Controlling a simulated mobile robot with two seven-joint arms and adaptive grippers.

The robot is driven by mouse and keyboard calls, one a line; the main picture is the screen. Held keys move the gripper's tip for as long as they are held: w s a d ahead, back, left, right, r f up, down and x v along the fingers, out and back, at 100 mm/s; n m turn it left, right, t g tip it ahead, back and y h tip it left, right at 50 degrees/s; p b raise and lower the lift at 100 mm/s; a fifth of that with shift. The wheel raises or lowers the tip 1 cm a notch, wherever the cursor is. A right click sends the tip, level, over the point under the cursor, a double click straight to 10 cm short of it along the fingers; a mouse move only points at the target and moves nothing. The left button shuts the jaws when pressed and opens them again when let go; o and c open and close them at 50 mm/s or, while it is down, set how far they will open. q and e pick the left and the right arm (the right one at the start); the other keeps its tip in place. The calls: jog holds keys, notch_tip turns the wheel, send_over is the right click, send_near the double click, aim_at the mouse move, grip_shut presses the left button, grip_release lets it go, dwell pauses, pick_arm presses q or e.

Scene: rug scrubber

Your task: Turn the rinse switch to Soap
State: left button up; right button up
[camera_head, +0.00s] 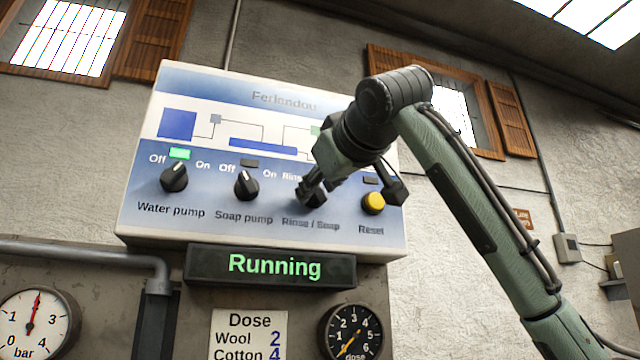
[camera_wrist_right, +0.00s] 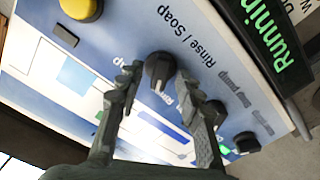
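The Rinse / Soap switch is a round black knob on the blue and white control panel (camera_head: 140,210). In the right wrist view the knob (camera_wrist_right: 159,68) shows between my fingertips, its white mark pointing towards the partly covered "Ri" lettering. The ending "ap" shows on its other side. My right gripper (camera_head: 312,190) is at this knob and hides most of it in the head view. In the right wrist view the gripper (camera_wrist_right: 158,76) is open, one finger on each side of the knob; contact cannot be told. My left gripper is not in view.
The water pump knob (camera_head: 174,177) has a lit green lamp above it. The soap pump knob (camera_head: 246,185) is left of my gripper, with a dark lamp. The yellow Reset button (camera_head: 373,203) is close on the right. The display (camera_head: 272,267) below reads "Running".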

jog(key=shift+c, duration=0.3)
grip_shut()
